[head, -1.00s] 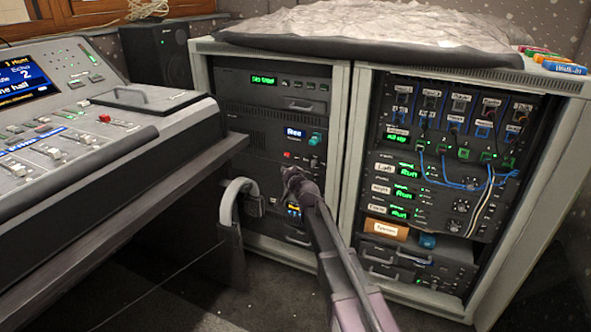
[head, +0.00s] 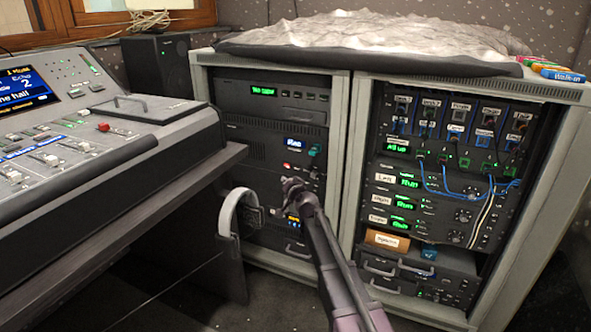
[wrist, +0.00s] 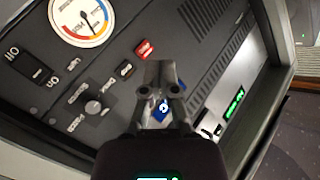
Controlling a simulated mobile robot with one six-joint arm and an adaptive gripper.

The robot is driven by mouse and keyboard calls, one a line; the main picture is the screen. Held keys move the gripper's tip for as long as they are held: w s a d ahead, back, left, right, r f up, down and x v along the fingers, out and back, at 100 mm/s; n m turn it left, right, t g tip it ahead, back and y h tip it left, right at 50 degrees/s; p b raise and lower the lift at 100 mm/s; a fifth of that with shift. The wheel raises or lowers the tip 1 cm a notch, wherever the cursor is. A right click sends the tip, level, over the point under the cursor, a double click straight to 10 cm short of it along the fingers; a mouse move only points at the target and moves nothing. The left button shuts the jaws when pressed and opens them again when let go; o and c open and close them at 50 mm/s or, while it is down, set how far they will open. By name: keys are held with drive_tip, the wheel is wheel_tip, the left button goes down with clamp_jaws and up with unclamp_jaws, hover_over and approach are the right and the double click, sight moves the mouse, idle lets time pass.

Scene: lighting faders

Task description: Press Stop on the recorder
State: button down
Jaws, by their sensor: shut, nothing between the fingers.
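My gripper (head: 290,185) is shut and empty in front of the left rack, just below a small red button (head: 291,165). In the wrist view my gripper (wrist: 161,78) points at a dark panel, and its fingers partly cover a small blue screen (wrist: 161,112). A red button (wrist: 144,49) lies just beyond the fingertips. I cannot tell whether the fingertips touch the panel. The top unit (head: 264,91) of the left rack has a green display and a row of small buttons.
The wrist view shows a round gauge (wrist: 84,18), a knob (wrist: 93,107) and a green display (wrist: 234,103). A mixing desk (head: 110,135) stands left and headphones (head: 228,212) hang beside the rack. The right rack (head: 350,150) has cables hanging across its front.

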sight(292, 167)
drive_tip(key=shift+w+d, duration=0.4)
drive_tip(key=shift+w, duration=0.75)
drive_tip(key=shift+w+d, duration=0.45)
drive_tip(key=shift+w, duration=0.7)
drive_tip(key=shift+w+d, duration=0.4)
drive_tip(key=shift+w, duration=0.75)
drive_tip(key=shift+w+d, duration=0.25)
drive_tip(key=shift+w, duration=0.35)
drive_tip(key=shift+s, duration=0.1)
drive_tip(key=shift+s+a, duration=0.25)
drive_tip(key=shift+s, duration=0.4)
drive_tip(key=shift+s+a, duration=0.3)
drive_tip(key=shift+s, duration=0.5)
drive_tip(key=shift+s+a, duration=0.25)
drive_tip(key=shift+s, duration=0.5)
drive_tip(key=shift+s+a, duration=0.3)
drive_tip(key=shift+s, duration=0.5)
